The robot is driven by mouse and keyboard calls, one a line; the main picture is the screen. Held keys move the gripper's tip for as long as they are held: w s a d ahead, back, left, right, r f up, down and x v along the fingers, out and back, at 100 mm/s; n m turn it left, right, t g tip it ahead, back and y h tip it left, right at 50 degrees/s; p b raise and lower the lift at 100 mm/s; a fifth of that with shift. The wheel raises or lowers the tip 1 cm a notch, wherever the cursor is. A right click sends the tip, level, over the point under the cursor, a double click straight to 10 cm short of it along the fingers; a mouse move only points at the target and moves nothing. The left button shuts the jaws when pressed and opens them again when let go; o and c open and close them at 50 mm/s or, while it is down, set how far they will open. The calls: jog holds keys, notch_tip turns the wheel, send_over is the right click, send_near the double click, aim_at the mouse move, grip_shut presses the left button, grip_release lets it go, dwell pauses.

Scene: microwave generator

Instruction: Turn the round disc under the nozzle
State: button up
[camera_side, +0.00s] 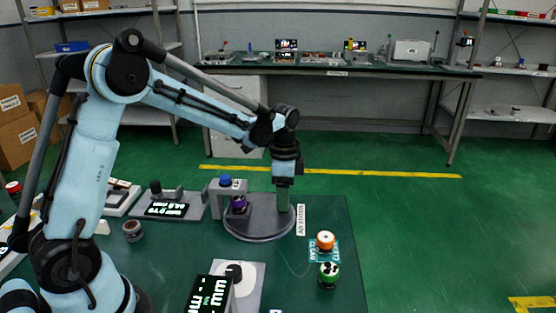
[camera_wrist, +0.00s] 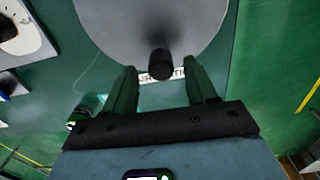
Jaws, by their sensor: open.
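The round grey disc (camera_side: 258,226) lies flat on the green table, and it fills the top of the wrist view (camera_wrist: 130,22). A bracket-like nozzle stand (camera_side: 213,199) with a blue knob reaches over its left part. A small purple and dark jar (camera_side: 239,204) is on the disc under the nozzle. A dark upright peg (camera_wrist: 160,64) stands near the disc's rim. My gripper (camera_side: 283,205) points down over the disc's right side. In the wrist view its open fingers (camera_wrist: 160,70) are on either side of the peg, with gaps visible. Finger contact cannot be told.
An orange-topped jar (camera_side: 325,241) and a green jar (camera_side: 328,275) stand right of the disc. A small dark jar (camera_side: 133,231) stands left. A label lies beside the disc.

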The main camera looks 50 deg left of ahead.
notch_tip(320, 180, up, 9)
dwell(0.3)
jog(key=s+d+n+t, duration=0.4)
jog(key=s+n+t, duration=0.3)
jog(key=s, duration=0.7)
jog(key=shift+s+d+f+n, duration=0.2)
jog(key=shift+s+n, duration=0.15)
jog(key=shift+n, duration=0.75)
jog(key=shift+o, duration=0.2)
jog(key=shift+r, duration=0.1)
